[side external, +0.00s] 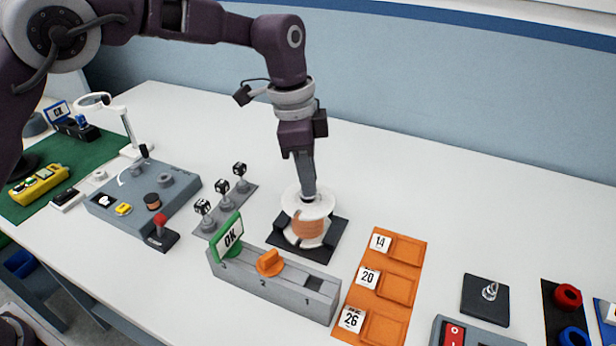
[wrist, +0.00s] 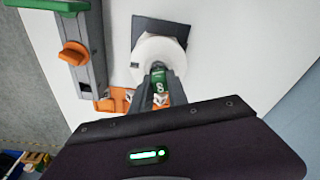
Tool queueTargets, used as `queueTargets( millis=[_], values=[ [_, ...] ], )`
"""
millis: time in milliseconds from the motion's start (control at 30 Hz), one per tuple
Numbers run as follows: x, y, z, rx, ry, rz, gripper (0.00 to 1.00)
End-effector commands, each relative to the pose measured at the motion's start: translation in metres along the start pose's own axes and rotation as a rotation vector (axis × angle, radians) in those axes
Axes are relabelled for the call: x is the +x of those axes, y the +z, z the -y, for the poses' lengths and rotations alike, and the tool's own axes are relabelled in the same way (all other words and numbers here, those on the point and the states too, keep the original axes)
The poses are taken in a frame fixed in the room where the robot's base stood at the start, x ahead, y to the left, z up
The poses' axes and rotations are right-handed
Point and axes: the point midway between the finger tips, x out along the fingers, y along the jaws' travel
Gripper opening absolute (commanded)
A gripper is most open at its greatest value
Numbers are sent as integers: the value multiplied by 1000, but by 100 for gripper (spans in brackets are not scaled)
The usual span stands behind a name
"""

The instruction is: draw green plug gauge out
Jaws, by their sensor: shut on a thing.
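My gripper (side external: 308,196) points down at the top of a white spool (side external: 316,207) wound with copper-coloured wire. The spool sits in a black cradle (side external: 279,252). In the wrist view my gripper (wrist: 159,72) is shut on the green plug gauge (wrist: 159,76), which carries a white figure 8. The gauge is over the middle of the white spool flange (wrist: 147,47). In the side view the fingers mostly hide the gauge, and I cannot tell how deep it sits in the spool.
An orange tray (side external: 418,262) labelled 14, 20 and 26 is at right. Several cube-topped posts (side external: 223,188) stand left. The table behind is clear.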

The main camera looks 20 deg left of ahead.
Motion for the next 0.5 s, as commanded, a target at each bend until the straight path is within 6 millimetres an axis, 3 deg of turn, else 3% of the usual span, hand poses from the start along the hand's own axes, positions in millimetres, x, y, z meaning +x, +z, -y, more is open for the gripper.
queueTargets(
  millis=[500],
  values=[
    [-14, -2, 0, -1, 0, 0, 0]
  ],
)
